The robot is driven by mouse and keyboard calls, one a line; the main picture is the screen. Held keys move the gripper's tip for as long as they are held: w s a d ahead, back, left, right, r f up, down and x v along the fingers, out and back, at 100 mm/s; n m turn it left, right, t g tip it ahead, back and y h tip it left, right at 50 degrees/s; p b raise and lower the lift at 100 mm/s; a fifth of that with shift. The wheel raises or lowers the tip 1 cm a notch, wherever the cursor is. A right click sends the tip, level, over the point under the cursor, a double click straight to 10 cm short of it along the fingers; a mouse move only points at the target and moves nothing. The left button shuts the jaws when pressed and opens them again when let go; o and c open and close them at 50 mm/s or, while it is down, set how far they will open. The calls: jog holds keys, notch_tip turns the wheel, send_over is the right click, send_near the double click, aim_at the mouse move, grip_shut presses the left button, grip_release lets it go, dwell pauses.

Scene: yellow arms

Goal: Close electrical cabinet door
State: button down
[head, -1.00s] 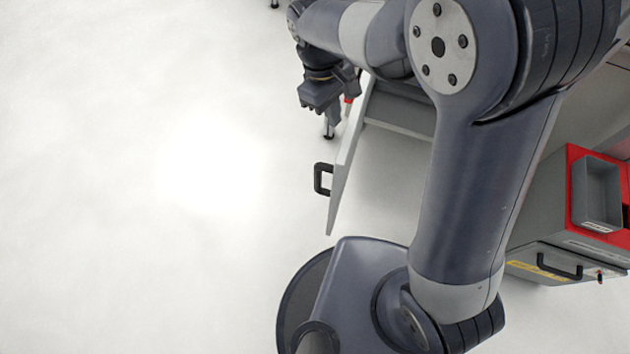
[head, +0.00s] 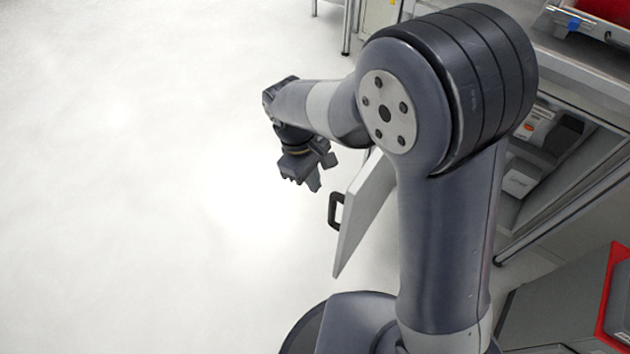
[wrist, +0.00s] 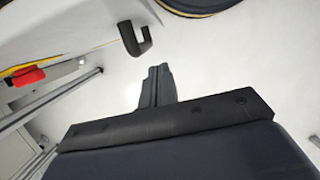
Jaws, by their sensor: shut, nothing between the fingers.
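The cabinet door (head: 367,205) stands open in the head view, a light grey panel with a black handle (head: 336,210) on its outer left face. The handle also shows in the wrist view (wrist: 135,39), above and left of the fingers. The electrical cabinet (head: 520,195) is open behind my arm, with boxed components inside; my arm hides part of it and the door's hinge side. My gripper (head: 304,181) is shut and empty, above the floor to the left of the door and apart from the handle. Its fingers show in the wrist view (wrist: 158,84).
A workbench (head: 570,55) runs over the cabinet at the right, with a tray (head: 590,20) on top. A grey and red box unit (head: 580,300) stands at the lower right. Thin table legs (head: 346,28) stand at the top. The floor (head: 130,180) at left is clear.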

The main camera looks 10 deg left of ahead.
jog(key=b, duration=0.1)
send_over(330, 206)
jog(key=s+a, duration=0.2)
jog(key=w+a+x, duration=0.1)
jog(key=x, duration=0.5)
jog(key=shift+s+d+f, duration=0.15)
jog(key=shift+s+d, duration=0.35)
jog(key=shift+d, duration=0.3)
jog(key=shift+s+d+f, duration=0.2)
jog(key=shift+s+d, duration=0.3)
jog(key=shift+d, duration=0.3)
